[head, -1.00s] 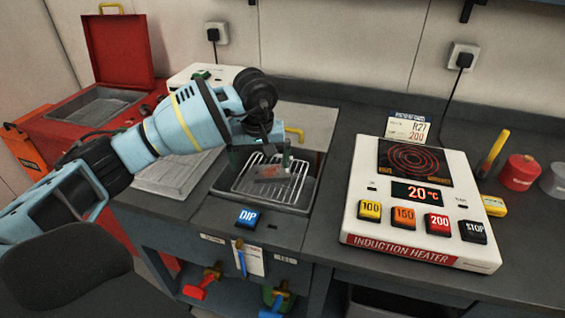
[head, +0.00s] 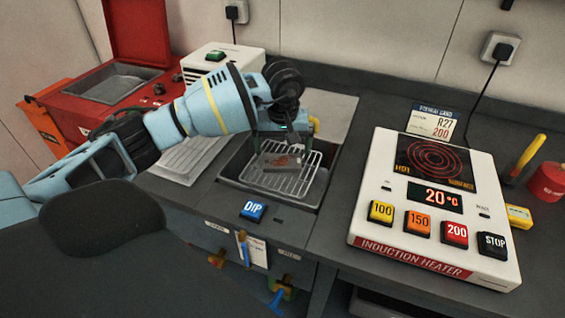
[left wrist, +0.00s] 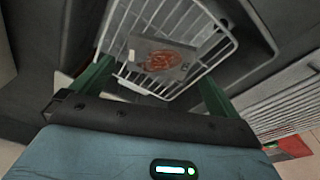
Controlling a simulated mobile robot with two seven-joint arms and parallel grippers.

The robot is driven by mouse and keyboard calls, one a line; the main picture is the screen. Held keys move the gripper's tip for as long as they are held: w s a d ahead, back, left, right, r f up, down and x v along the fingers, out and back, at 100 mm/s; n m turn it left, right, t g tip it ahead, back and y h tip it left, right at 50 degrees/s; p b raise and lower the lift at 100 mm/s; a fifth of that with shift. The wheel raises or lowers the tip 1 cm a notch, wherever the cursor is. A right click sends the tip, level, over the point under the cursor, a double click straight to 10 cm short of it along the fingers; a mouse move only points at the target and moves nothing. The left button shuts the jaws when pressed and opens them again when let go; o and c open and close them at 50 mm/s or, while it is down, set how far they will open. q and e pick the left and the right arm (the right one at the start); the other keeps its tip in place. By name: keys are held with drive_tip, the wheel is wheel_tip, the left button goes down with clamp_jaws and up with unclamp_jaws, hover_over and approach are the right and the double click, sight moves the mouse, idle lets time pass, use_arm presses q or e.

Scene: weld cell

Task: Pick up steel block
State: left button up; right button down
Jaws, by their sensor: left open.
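The steel block (head: 284,162) is a flat grey slab with a reddish-brown patch on top. It lies on the wire basket (head: 318,172) in the sunken dip tank. My left gripper (head: 282,150) points down over the basket, its dark green fingers apart and the block between them in the picture. In the left wrist view, the block (left wrist: 160,60) shows beyond the open left gripper (left wrist: 155,78). I cannot tell how high the fingertips are above it. My right gripper is not in view.
The induction heater (head: 435,215), reading 20 °C, stands right of the tank. A blue DIP button (head: 253,211) is on the bench's front. A red open-lidded box (head: 85,95) and a white box (head: 222,62) stand at the back left. Bare bench lies between tank and heater.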

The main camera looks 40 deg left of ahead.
sight(283, 161)
use_arm(q)
drive_tip(key=f, duration=0.4)
drive_tip(key=shift+w+a+f, duration=0.35)
drive_tip(key=shift+w, duration=0.05)
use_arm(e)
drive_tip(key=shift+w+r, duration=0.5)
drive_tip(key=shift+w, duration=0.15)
use_arm(q)
drive_tip(key=shift+c, duration=0.3)
